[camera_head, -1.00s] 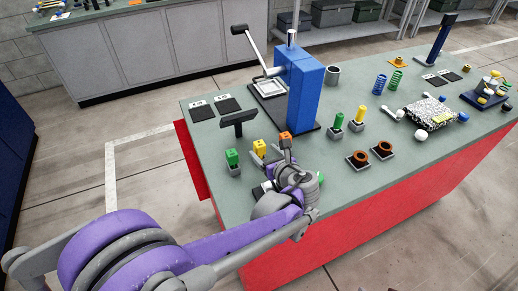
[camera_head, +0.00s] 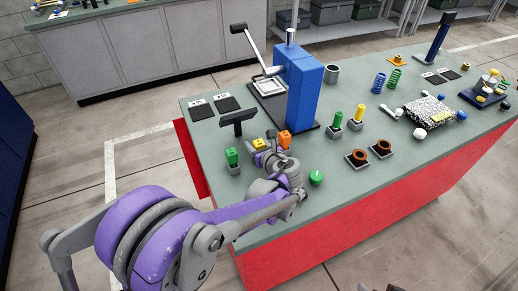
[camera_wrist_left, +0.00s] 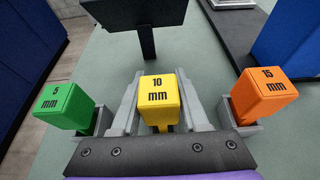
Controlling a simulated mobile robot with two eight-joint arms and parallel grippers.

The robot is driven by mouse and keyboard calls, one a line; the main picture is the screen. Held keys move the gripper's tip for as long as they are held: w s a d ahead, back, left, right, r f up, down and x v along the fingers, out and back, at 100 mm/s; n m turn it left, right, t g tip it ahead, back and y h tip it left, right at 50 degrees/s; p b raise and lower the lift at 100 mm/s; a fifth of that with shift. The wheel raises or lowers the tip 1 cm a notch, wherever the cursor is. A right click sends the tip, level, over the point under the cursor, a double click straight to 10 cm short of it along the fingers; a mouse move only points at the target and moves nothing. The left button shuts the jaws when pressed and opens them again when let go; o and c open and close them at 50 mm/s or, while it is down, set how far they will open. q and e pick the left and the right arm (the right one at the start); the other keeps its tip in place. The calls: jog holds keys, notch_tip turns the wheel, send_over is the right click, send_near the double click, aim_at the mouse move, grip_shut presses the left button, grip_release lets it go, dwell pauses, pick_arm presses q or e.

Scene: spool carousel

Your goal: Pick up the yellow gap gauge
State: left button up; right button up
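The yellow gap gauge (camera_wrist_left: 160,97), marked 10 mm, stands upright between the green 5 mm gauge (camera_wrist_left: 65,107) and the orange 15 mm gauge (camera_wrist_left: 262,95) in the left wrist view. My left gripper (camera_wrist_left: 159,100) is open, with one grey finger on each side of the yellow gauge. Small gaps seem to show beside it; its lower part is partly hidden. In the head view the yellow gauge (camera_head: 259,144) shows just beyond my left gripper (camera_head: 264,147). My right gripper is not clearly in view.
A dark T-shaped stand (camera_head: 237,121) is behind the gauges, and a blue press (camera_head: 305,90) stands beyond them. A round green part (camera_head: 316,177) lies right of my left wrist.

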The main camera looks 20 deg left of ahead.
pick_arm(q)
grip_shut()
jog(key=shift+r, duration=0.15)
